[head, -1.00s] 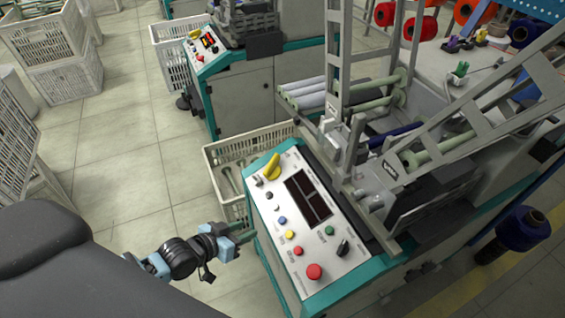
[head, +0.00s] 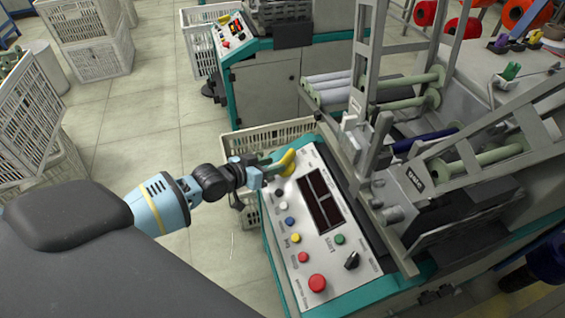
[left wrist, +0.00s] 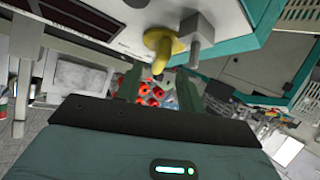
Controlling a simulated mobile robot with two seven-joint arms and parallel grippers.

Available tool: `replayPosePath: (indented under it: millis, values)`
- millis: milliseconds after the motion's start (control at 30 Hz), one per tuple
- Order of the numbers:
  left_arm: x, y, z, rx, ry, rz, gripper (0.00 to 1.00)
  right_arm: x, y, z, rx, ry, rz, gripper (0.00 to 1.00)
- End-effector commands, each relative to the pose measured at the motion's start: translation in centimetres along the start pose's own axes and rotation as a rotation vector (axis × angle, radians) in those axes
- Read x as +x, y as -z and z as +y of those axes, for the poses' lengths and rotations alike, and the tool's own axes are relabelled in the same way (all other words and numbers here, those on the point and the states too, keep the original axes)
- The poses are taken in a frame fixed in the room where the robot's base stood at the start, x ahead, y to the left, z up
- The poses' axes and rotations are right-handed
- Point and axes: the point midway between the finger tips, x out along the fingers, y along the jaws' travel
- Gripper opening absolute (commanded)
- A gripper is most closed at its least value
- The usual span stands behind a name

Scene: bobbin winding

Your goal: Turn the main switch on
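The main switch, a yellow rotary handle (head: 288,161), sits at the far left corner of the white control panel (head: 325,262). In the left wrist view the yellow handle (left wrist: 160,46) is ahead of the gripper, roughly between the lines of its two fingers. My left gripper (head: 270,165) is right beside the handle in the head view. Its fingers (left wrist: 159,90) stand apart with nothing seen held between them. I cannot tell whether a finger touches the handle. My right gripper is not in view.
The panel also carries a dark display (head: 320,202), a red button (head: 317,283), a black knob (head: 352,260) and several small buttons. A white crate (head: 262,139) stands behind the panel. The machine frame (head: 375,165) rises at the right.

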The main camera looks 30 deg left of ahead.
Motion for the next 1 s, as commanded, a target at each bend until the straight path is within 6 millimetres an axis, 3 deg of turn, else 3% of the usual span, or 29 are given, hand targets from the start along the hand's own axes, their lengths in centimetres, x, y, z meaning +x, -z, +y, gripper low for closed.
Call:
replayPosePath:
  millis: [300,733,1000]
  values:
    - [3.9,-0.2,0.0,-0.001,0.000,-0.001,0.38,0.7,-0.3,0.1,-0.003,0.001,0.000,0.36]
    - [4.6,0.0,0.0,0.001,0.000,0.000,0.38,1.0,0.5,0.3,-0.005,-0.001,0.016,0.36]
    - [4.6,-0.1,0.0,0.001,0.000,-0.001,0.05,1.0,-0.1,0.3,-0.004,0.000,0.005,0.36]
